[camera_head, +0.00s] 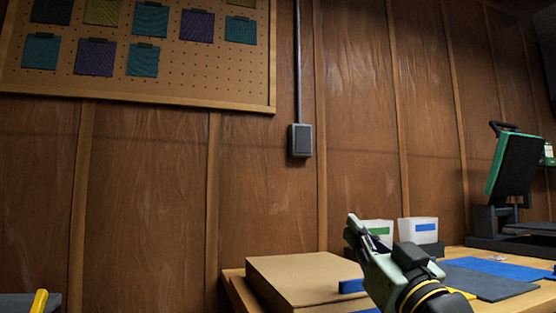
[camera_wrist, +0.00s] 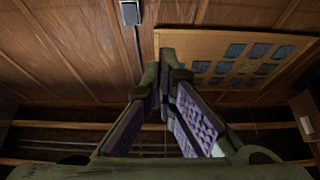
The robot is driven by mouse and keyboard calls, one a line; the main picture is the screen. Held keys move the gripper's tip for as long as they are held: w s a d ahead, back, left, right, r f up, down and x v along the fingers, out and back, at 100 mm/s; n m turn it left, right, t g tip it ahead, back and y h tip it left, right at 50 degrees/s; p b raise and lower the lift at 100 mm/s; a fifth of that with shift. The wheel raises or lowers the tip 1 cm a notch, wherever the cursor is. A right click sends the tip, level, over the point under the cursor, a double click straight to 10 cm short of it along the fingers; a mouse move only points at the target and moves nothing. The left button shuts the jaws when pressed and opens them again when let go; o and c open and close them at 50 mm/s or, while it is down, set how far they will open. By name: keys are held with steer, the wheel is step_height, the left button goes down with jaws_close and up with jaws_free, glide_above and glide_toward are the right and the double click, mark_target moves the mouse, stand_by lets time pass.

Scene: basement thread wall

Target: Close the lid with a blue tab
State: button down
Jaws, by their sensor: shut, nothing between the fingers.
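A brown cardboard box (camera_head: 300,272) lies on the wooden table in the head view, with a broad flat top. A blue tab (camera_head: 350,286) sticks out at its right side, close to my gripper's wrist. I cannot tell whether the lid is fully down, as the lower part of the box is cut off. My gripper (camera_head: 354,230) is shut and empty, pointing up and left, in front of the table and right of the box top. Its fingers (camera_wrist: 163,80) also show in the wrist view, with nothing between them.
Two white bins, one with a green label (camera_head: 379,231) and one with a blue label (camera_head: 426,227), stand behind my gripper. A dark mat (camera_head: 490,283) and blue sheet (camera_head: 505,268) lie right. A press with a raised plate (camera_head: 515,165) stands far right. A pegboard (camera_head: 240,75) hangs on the wall.

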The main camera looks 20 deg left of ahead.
steer(key=shift+t+y, duration=0.4)
steer(key=shift+t, duration=0.1)
steer(key=f+b, duration=0.1)
steer(key=f, duration=0.1)
steer(key=f+b, duration=0.1)
steer(key=f, duration=0.1)
steer(key=s+f+b, duration=0.1)
steer(key=f+b, duration=0.1)
steer(key=shift+d+f, duration=0.25)
steer(key=shift+d, duration=0.1)
steer(key=shift+s+f+b, duration=0.15)
steer(key=shift+f+b, duration=0.3)
steer(key=shift+f, duration=0.35)
steer(key=shift+f, duration=0.1)
